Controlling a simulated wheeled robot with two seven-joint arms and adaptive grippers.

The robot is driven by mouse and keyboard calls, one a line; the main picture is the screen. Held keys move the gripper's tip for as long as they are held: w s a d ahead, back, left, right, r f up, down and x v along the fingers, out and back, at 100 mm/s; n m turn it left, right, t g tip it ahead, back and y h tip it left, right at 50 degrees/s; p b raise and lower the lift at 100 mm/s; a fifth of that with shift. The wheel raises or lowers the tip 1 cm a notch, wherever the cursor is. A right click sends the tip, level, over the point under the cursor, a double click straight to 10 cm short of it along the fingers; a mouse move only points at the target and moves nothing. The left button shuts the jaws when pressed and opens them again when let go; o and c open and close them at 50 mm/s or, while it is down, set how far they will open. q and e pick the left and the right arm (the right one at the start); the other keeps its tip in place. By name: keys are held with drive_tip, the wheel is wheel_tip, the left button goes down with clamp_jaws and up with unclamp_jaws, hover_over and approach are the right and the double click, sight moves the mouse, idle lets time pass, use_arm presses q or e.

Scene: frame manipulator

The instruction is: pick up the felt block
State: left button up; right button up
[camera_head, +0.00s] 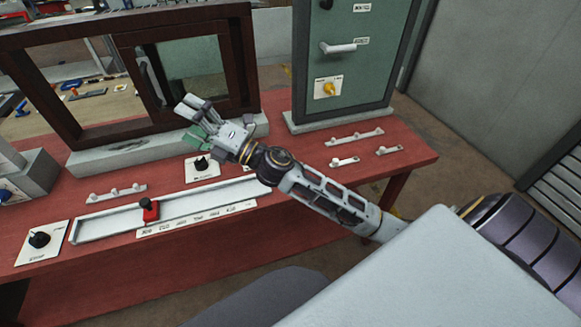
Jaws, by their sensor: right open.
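A small green block (191,139), which looks like the felt block, shows at the fingers of my right gripper, in front of the wooden frame. My right gripper (196,120) is open, with its arm coming in from the right. Its fingers point left and partly cover the green block. I cannot tell whether the fingers touch the block or whether it lies between them. My left gripper is not in view.
A dark wooden frame (245,62) on a grey base stands behind the gripper. A green cabinet (345,85) stands to its right. On the red table (330,170) are a slider track (195,198) with a red slider (150,211), dial plates (40,240) and small white pegged rails (355,137).

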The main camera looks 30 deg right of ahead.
drive_tip(key=s+a+f+n+g+y, duration=0.15)
drive_tip(key=f+n+g, duration=0.25)
drive_tip(key=n+g, duration=0.4)
drive_tip(key=s+a+f+n+g, duration=0.3)
drive_tip(key=n+g, duration=0.3)
drive_tip(key=n, duration=0.4)
drive_tip(key=w+d+f+n+g+h, duration=0.2)
drive_tip(key=d+f+n+h, duration=0.2)
drive_tip(key=d+f+h, duration=0.4)
drive_tip(key=d+r+g+h, duration=0.1)
drive_tip(key=d+h, duration=0.7)
drive_tip(key=d, duration=1.6)
drive_tip(key=shift+n, duration=0.3)
drive_tip(key=f, duration=0.7)
drive_tip(key=shift+w+a, duration=0.3)
drive_tip(key=shift+f, duration=0.55)
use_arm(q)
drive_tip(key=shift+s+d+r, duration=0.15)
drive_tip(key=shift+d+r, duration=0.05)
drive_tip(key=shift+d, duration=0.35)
use_arm(e)
drive_tip(key=shift+f, duration=0.15)
